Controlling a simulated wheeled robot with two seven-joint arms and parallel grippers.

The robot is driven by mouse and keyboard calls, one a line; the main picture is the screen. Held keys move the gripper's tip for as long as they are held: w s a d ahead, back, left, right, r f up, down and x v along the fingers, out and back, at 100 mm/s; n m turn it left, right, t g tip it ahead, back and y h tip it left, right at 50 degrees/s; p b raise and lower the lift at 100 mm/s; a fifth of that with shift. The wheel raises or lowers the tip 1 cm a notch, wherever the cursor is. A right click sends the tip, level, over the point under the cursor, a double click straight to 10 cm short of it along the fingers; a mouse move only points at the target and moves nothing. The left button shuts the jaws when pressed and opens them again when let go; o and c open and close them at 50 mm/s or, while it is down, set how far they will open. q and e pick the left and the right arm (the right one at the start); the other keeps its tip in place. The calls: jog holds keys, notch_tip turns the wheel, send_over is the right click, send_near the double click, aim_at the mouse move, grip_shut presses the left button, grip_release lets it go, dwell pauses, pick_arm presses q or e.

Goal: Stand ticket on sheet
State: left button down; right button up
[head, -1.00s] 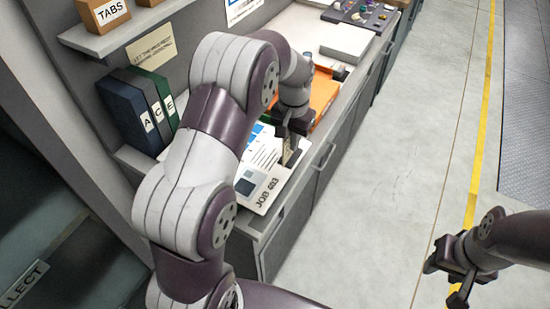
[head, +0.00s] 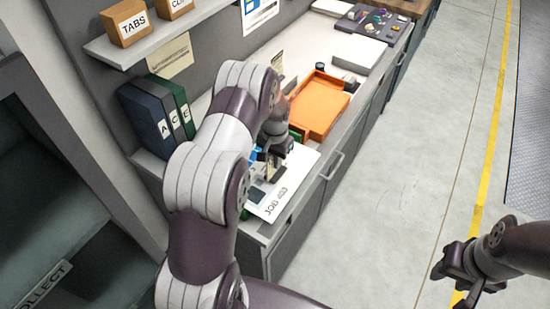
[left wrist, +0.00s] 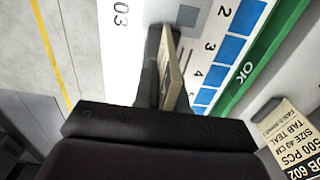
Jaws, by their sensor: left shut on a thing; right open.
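The white sheet (head: 299,176), marked JOB 403, lies on the counter, partly hidden by my left arm. It also shows in the left wrist view (left wrist: 124,48), with numbered blue boxes and a green OK strip. My left gripper (head: 268,168) is over the sheet, shut on a thin cream ticket. In the left wrist view the ticket (left wrist: 173,75) is seen nearly edge-on between the fingers (left wrist: 163,75). I cannot tell whether its lower edge touches the sheet. My right gripper (head: 461,283) is open and empty over the floor at right.
Another ticket (left wrist: 291,140), reading JOB 602, TAB TEAL, lies beside the sheet. An orange tray (head: 319,104) sits further along the counter. Binders (head: 158,112) stand at the wall, below a shelf with boxes (head: 126,22). The floor (head: 420,150) at right is clear.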

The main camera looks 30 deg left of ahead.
pick_arm(q)
jog(key=c, duration=1.2)
grip_release()
jog(key=shift+r+p, duration=0.3)
jog(key=shift+p, duration=0.05)
notch_tip(320, 180, up, 5)
jog(key=b, duration=0.3)
jog(key=shift+w+f, duration=0.1)
jog(key=shift+w, duration=0.05)
jog(key=r, duration=0.6)
jog(key=shift+s+d+r+b, duration=0.15)
jog(key=shift+s+r+b, duration=0.1)
jog(key=shift+r+b, duration=0.15)
jog(key=s+d, duration=0.5)
jog(key=s, duration=0.4)
jog(key=s+d+t, duration=0.1)
jog(key=s+d, duration=0.5)
jog(key=s, duration=0.4)
jog(key=shift+s+r+n, duration=0.15)
jog(key=shift+s+n, duration=0.05)
jog(key=shift+n, duration=0.2)
